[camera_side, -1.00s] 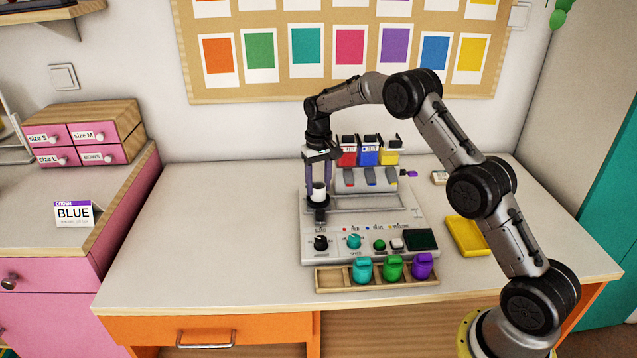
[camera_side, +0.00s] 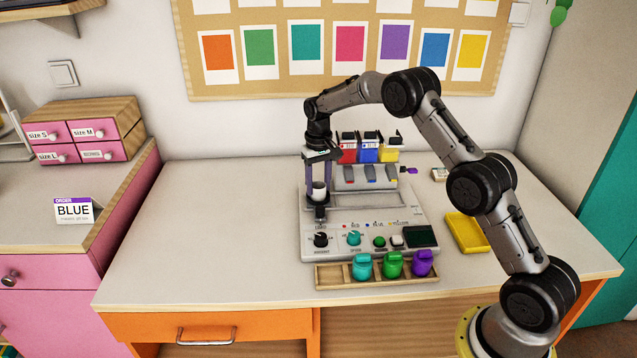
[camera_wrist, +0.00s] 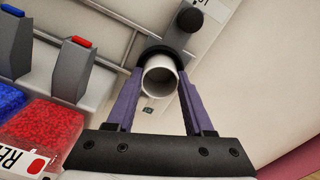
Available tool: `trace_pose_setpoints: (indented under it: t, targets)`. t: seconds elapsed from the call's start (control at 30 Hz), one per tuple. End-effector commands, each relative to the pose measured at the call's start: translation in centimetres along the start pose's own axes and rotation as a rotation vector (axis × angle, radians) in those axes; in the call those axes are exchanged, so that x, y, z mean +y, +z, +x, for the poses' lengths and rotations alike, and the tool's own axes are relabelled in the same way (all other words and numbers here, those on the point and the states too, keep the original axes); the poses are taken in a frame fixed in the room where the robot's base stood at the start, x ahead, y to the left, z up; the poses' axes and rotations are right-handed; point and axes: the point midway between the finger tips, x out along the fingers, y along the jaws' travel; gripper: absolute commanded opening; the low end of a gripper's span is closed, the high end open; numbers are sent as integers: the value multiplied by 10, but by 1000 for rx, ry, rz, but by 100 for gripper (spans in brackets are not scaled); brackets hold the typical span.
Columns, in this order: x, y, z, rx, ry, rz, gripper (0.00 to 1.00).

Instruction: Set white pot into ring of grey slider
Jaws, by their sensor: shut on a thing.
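The white pot (camera_side: 319,188) is upright between the purple fingers of my gripper (camera_side: 319,194), over the left end of the machine. In the wrist view my gripper (camera_wrist: 160,80) is shut on the pot (camera_wrist: 159,82), whose open, empty mouth faces the camera. The dark ring of the slider (camera_wrist: 157,50) curves around the far side of the pot. The slider (camera_side: 320,211) also shows below the pot in the side view. The fingers and pot hide much of the ring, and I cannot tell whether the pot rests in it.
The grey machine (camera_side: 380,241) has knobs and buttons at its front. Red, blue and yellow bead hoppers (camera_side: 369,150) stand behind. A wooden rack (camera_side: 333,276) with several coloured jars lies in front. A yellow tray (camera_side: 467,233) is at right. The table's left side is clear.

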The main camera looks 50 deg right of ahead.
Motion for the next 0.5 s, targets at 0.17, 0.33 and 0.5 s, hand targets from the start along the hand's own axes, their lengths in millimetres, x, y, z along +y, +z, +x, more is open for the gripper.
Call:
trace_pose_setpoints:
  t: [0.17, 0.33, 0.5]
  targets:
    - [0, 0, 0, 2, 0, 0, 0]
    - [0, 0, 0, 2, 0, 0, 0]
    - [0, 0, 0, 1, 0, 0, 81]
